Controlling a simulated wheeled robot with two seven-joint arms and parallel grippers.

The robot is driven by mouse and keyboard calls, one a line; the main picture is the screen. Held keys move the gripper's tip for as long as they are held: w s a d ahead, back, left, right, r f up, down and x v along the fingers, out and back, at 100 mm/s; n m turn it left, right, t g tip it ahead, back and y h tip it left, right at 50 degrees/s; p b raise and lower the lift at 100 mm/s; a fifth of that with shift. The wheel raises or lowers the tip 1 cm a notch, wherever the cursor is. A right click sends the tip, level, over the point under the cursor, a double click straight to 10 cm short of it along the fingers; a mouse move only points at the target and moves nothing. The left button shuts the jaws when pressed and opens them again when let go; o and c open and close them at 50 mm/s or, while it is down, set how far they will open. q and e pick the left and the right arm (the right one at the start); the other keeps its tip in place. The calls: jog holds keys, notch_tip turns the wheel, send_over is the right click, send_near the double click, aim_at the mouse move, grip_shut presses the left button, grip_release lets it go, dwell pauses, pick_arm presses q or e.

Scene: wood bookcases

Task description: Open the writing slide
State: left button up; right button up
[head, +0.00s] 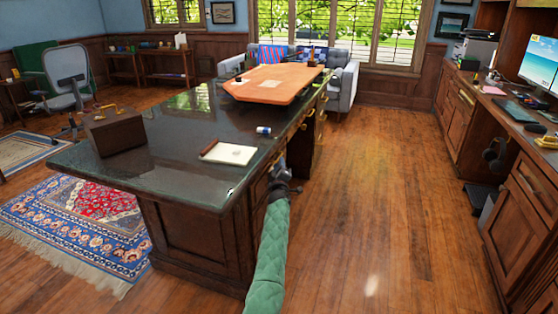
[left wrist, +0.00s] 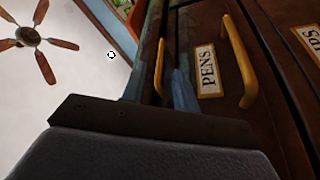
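The dark wooden desk (head: 196,222) has a polished stone top, with drawers and brass handles along its right side. My left gripper (head: 283,178) is at that side, just below the top's edge. In the left wrist view a thin brass pull (left wrist: 159,67) stands between the two blue-grey fingers (left wrist: 158,88), which look apart. I cannot tell whether they touch it. Beside it is a drawer front with a "PENS" label (left wrist: 208,72) and a larger brass handle (left wrist: 239,60). The writing slide's face is not clearly visible. My right gripper is not in view.
A notepad (head: 229,153), a small blue-and-white item (head: 263,130), a brown box (head: 116,135) and an orange board (head: 272,83) lie on the desk. The wood floor (head: 375,190) right of the desk is clear up to the cabinets (head: 525,205).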

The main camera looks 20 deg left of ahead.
pick_arm(q)
jog(key=shift+x, duration=2.2)
grip_shut()
